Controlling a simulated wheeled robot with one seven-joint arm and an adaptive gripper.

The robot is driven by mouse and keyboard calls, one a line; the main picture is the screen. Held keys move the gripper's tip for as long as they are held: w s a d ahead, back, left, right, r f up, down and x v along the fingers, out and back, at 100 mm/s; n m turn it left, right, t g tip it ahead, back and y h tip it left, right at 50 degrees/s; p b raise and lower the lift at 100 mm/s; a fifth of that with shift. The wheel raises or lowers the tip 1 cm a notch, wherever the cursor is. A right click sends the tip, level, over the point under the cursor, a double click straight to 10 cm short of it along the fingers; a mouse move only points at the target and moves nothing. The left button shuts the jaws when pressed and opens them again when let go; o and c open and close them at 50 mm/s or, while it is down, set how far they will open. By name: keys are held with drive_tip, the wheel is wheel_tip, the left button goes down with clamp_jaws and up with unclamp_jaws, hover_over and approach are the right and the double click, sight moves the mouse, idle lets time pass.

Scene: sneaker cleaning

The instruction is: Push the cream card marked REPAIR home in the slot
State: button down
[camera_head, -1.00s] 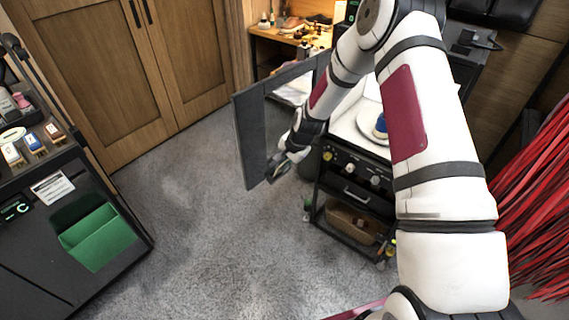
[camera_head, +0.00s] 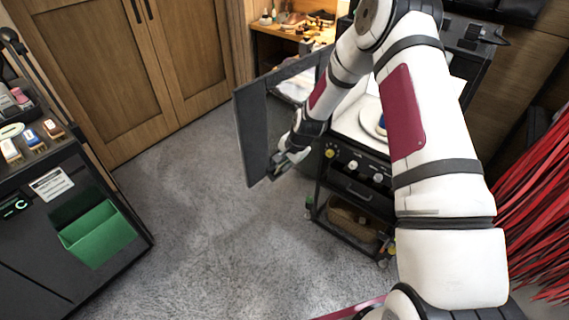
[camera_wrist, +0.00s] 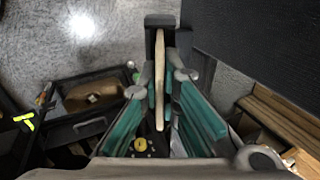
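My gripper (camera_head: 284,164) is low beside the lower edge of a dark upright panel, in front of the black cart. In the wrist view its teal-padded fingers (camera_wrist: 163,75) are closed in on a thin cream piece (camera_wrist: 159,80), seen edge-on and standing along the fingers. It looks like the cream card, but its face and any REPAIR lettering are turned out of sight. A dark block (camera_wrist: 160,20) lies at the far end of the piece. I cannot make out the slot, or whether the card's far end is in it.
The dark panel (camera_head: 252,140) stands close by my gripper; it fills the upper right of the wrist view (camera_wrist: 265,45). The black cart (camera_head: 350,188) has knobs and a basket (camera_head: 347,220) below. A cabinet with a green bin (camera_head: 98,237) stands left. Grey floor between is clear.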

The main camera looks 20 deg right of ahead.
drive_tip(key=shift+f, duration=0.15)
drive_tip(key=c, duration=1.7)
unclamp_jaws()
drive_tip(key=v, duration=1.2)
